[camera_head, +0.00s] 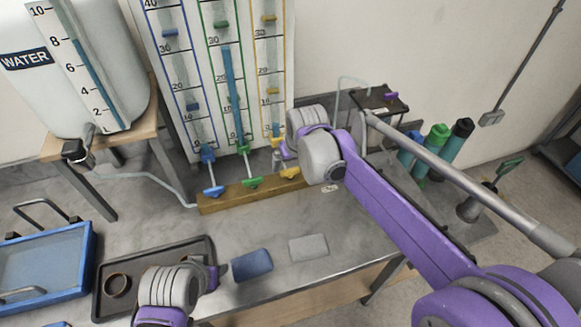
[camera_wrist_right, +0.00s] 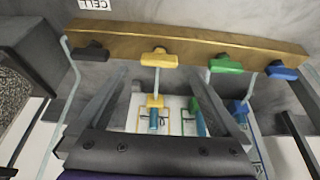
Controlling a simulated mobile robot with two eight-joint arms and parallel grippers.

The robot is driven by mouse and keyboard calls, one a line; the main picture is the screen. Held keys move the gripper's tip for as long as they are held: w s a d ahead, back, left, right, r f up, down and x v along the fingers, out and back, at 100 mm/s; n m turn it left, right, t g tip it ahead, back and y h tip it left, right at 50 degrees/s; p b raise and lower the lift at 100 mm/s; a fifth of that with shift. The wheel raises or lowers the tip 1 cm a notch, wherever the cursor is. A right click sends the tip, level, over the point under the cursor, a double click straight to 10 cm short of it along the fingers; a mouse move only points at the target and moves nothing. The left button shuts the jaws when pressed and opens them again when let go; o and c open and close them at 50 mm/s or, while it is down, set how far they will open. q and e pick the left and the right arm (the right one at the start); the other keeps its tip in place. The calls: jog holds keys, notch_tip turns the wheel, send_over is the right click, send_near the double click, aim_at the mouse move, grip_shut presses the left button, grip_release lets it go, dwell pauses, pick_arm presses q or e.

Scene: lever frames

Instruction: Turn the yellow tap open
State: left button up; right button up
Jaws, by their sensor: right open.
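In the right wrist view the yellow tap (camera_wrist_right: 159,59) lies just beyond the tips of my open, empty right gripper (camera_wrist_right: 156,82), roughly centred between the fingers. I see no clear contact. My left gripper (camera_head: 212,273) is low in the head view, over the edge of a dark tray; its jaws are too hidden to judge.
The green tap (camera_head: 252,182) and blue tap (camera_head: 213,191) stand left of the yellow one on the same bar. A water tank (camera_head: 75,80) is at the left. The dark tray (camera_head: 150,262), a blue cloth (camera_head: 252,264) and a grey cloth (camera_head: 308,247) lie in front.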

aim_at(290, 169)
jog(key=x, duration=0.4)
jog(key=shift+w+f, duration=0.25)
jog(key=shift+f, duration=0.1)
jog(key=c, duration=1.3)
pick_arm(q)
jog(key=shift+f, duration=0.1)
